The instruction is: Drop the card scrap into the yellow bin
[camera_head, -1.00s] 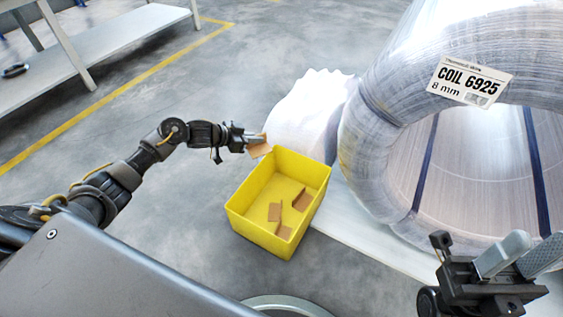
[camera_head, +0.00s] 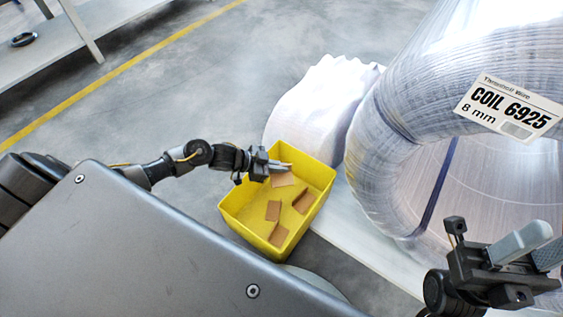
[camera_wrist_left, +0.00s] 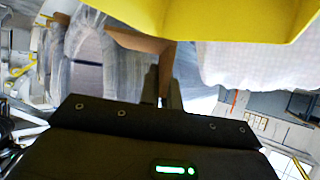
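A brown card scrap (camera_head: 282,180) is in the fingertips of my left gripper (camera_head: 279,166), which is shut on it above the yellow bin (camera_head: 243,232), inside the outline of its far rim. In the left wrist view the card scrap (camera_wrist_left: 138,41) shows at the tips of the dark fingers (camera_wrist_left: 165,88), with the yellow bin (camera_wrist_left: 225,18) along the top. Several other brown card pieces (camera_head: 273,211) lie in the bin. My right gripper (camera_head: 520,248) is at the lower right, its grey fingers apart with nothing visible between them.
A large wrapped coil (camera_head: 385,150) with a white label (camera_head: 510,107) stands right of the bin on a pale platform (camera_head: 365,258). A white bundle (camera_head: 318,105) sits just behind the bin. A grey bench (camera_head: 85,30) is at the upper left. The floor between is clear.

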